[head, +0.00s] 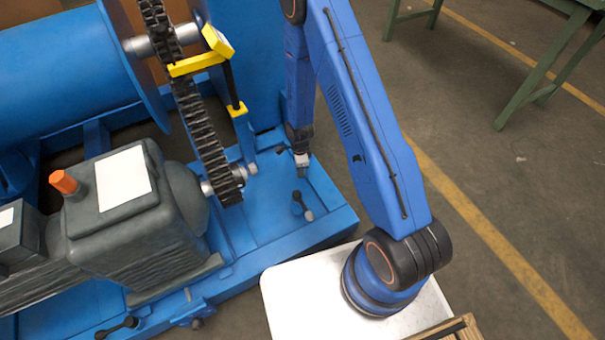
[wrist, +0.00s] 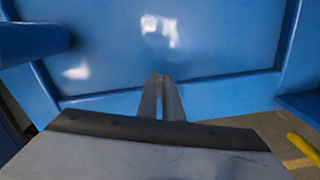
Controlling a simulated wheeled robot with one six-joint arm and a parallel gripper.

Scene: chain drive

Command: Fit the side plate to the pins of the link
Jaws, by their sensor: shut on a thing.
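The black chain (head: 197,105) runs down from the upper sprocket to the lower shaft beside the grey motor. I cannot make out the open link or its pins. My gripper (head: 302,173) points down over the blue base, to the right of the chain and apart from it. In the wrist view its two narrow grey fingers (wrist: 160,80) are nearly together at the tips, in front of a blue panel. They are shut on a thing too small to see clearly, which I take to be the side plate. The chain does not show in the wrist view.
Yellow brackets (head: 198,64) stand across the chain. The grey motor (head: 135,215) with an orange cap is left of the chain's lower end. A small black handle (head: 301,205) stands on the blue base (head: 275,243). Open floor lies to the right.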

